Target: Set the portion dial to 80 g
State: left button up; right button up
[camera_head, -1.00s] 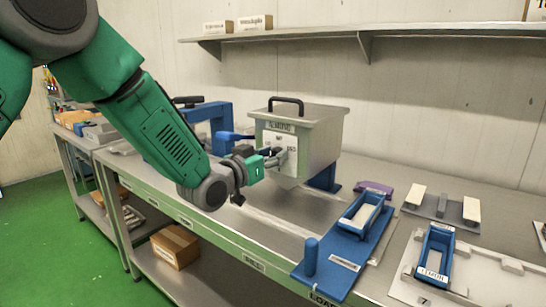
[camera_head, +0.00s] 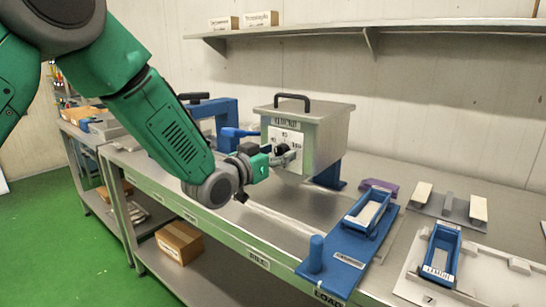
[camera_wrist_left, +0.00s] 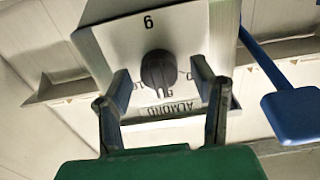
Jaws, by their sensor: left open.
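The portion dial (camera_head: 283,149) is a dark round knob on the pale front plate (camera_head: 296,139) of the metal ALMOND hopper (camera_head: 325,135). My left gripper (camera_head: 287,157) is open right at the dial. In the left wrist view the dial (camera_wrist_left: 158,71) shows between the spread fingers of the left gripper (camera_wrist_left: 160,72), with a visible gap on each side. The picture is upside down there, with the ALMOND label below the dial. Markings around the dial are partly hidden, and I cannot read its setting surely. My right gripper is out of view.
A blue lever (camera_wrist_left: 293,112) stands at the right in the wrist view. On the bench, a blue board (camera_head: 345,262) with a post and tray lies right of the hopper. Another blue tray (camera_head: 440,250) lies farther right. A shelf (camera_head: 400,30) runs above.

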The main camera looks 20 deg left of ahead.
pick_arm(q)
jog(key=v, duration=1.1)
jog(key=shift+s+a, duration=0.2)
jog(key=shift+s, duration=0.15)
jog(key=shift+f, duration=0.1)
jog(key=s+a+f+n+g+y, duration=0.15)
jog(key=s+f+g, duration=0.3)
jog(key=f, duration=0.85)
jog(key=s+f+n+g+y, duration=0.1)
jog(key=s+f+g+y, duration=0.3)
jog(key=f, duration=0.8)
jog(key=s+a+f+g, duration=0.1)
jog(key=s+f+g, duration=0.1)
jog(key=s+f, duration=0.3)
jog(key=s+f+g, duration=0.3)
jog(key=s+f, duration=0.3)
jog(key=s, duration=0.7)
jog(key=s+a+f+g, duration=0.1)
jog(key=s+f+g, duration=0.2)
jog(key=s, duration=0.6)
notch_tip(320, 180, down, 3)
jog(key=shift+a+r+n+y, duration=0.25)
jog(key=shift+a+n+y, duration=0.1)
jog(key=shift+n, duration=0.1)
